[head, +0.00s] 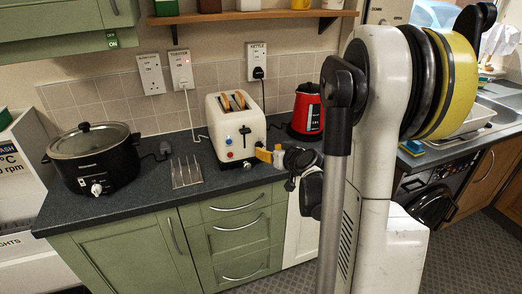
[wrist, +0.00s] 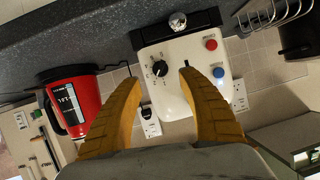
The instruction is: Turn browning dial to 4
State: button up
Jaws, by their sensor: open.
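The cream toaster (head: 234,112) stands on the counter with bread slices in its top slots. In the wrist view, where the scene is upside down, its front panel (wrist: 192,98) shows a black browning dial (wrist: 159,68) ringed by small marks. The setting is too small to read. My gripper (wrist: 160,77) is open, its two yellow fingers apart on either side of the dial in that picture; contact cannot be told. In the head view my gripper (head: 266,154) is at the toaster's right front, and the dial's area is hidden.
The toaster also has a red button (wrist: 211,44), a blue button (wrist: 218,72) and a chrome knob (wrist: 177,21). A red kettle (head: 306,108) stands close on the right. A metal rack (head: 187,173) and a black slow cooker (head: 94,160) are to the left.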

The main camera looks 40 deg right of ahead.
aim_at(261, 146)
jog(key=b+x, duration=0.1)
jog(key=x, duration=0.5)
jog(key=shift+w+f, duration=0.15)
jog(key=shift+w, duration=0.1)
grip_shut()
